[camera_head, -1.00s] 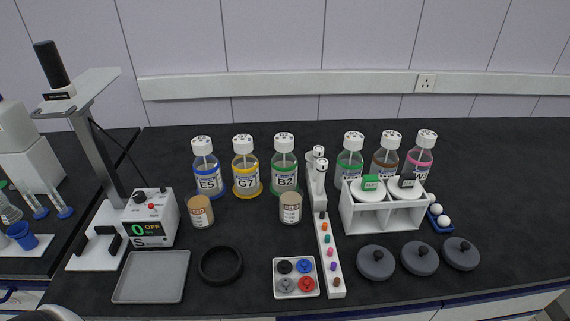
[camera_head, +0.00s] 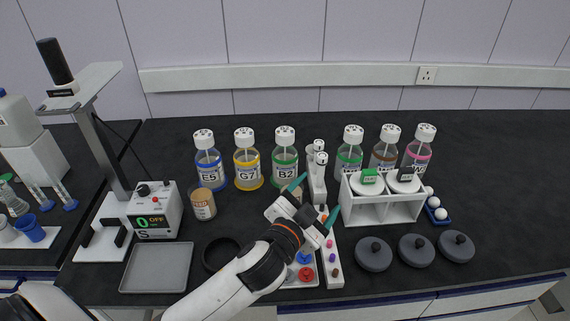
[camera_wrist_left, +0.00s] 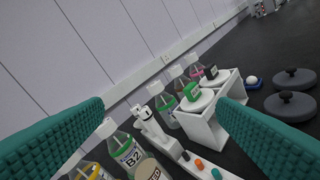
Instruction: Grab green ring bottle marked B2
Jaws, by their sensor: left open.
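The B2 bottle (camera_head: 285,161) is clear glass with a white cap and a green ring and stands upright among the row of bottles. My right gripper is not in view.
Bottles G7 (camera_head: 247,162) and E5 (camera_head: 209,165) stand left of B2. A white pipette-like stand (camera_head: 317,172) rises close on its right. A white rack (camera_head: 384,205) with jars is further right. Grey lids (camera_head: 416,249) lie at the front right.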

